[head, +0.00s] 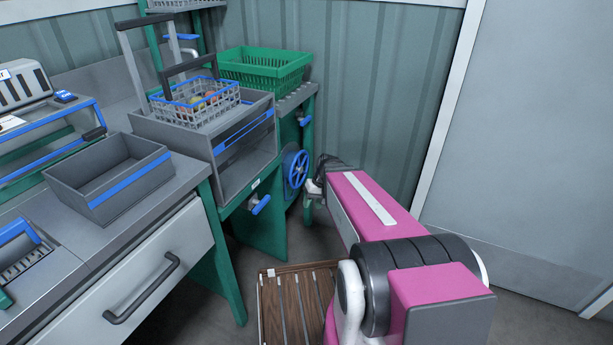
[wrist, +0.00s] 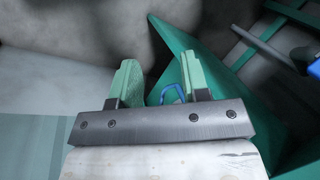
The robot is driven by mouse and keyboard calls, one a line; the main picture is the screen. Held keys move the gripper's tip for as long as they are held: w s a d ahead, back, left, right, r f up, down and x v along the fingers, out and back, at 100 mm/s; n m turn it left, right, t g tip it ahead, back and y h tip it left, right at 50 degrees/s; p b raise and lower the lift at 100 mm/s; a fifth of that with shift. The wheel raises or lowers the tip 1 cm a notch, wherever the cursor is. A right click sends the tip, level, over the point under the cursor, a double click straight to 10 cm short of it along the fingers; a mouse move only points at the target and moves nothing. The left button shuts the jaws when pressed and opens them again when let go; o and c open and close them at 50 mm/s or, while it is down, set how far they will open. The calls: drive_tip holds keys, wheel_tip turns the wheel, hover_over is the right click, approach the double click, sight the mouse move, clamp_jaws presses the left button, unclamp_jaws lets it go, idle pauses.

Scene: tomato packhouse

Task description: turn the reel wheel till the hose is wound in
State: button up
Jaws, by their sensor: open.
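The reel wheel (head: 296,168) is a blue spoked wheel on the green side of the bench in the head view, left of the end of my arm. My gripper (wrist: 158,76) shows in the wrist view with its two green fingers apart and nothing held. A small blue loop (wrist: 172,92) shows beyond and between the fingers; I cannot tell whether it is part of the wheel. In the head view my wrist is close to the wheel's right side, and the fingers are mostly hidden. I cannot make out the hose.
A blue-handled valve (head: 260,205) sticks out left of the wheel. The grey sink (head: 170,135) holds a wire basket (head: 205,112), with a green crate (head: 262,68) behind. A slatted wooden platform (head: 300,305) lies below. Floor at the right, before the pale door (head: 535,140), is clear.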

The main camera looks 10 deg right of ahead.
drive_tip(key=w+d+f+n+t+y, duration=0.1)
drive_tip(key=w+f+y, duration=0.2)
drive_tip(key=w, duration=0.4)
drive_tip(key=w+f+n+y, duration=0.1)
drive_tip(key=w+f+y, duration=0.25)
drive_tip(key=w, duration=0.35)
drive_tip(key=w+d+f+n+t+y, duration=0.25)
drive_tip(key=w+d+t+y, duration=0.55)
drive_tip(key=w, duration=0.5)
drive_tip(key=w+a+g+h, duration=0.1)
drive_tip(key=w+a+g, duration=0.1)
drive_tip(key=a, duration=0.4)
drive_tip(key=shift+w+m, duration=0.15)
drive_tip(key=shift+m, duration=0.2)
drive_tip(key=shift+f, duration=0.1)
clamp_jaws()
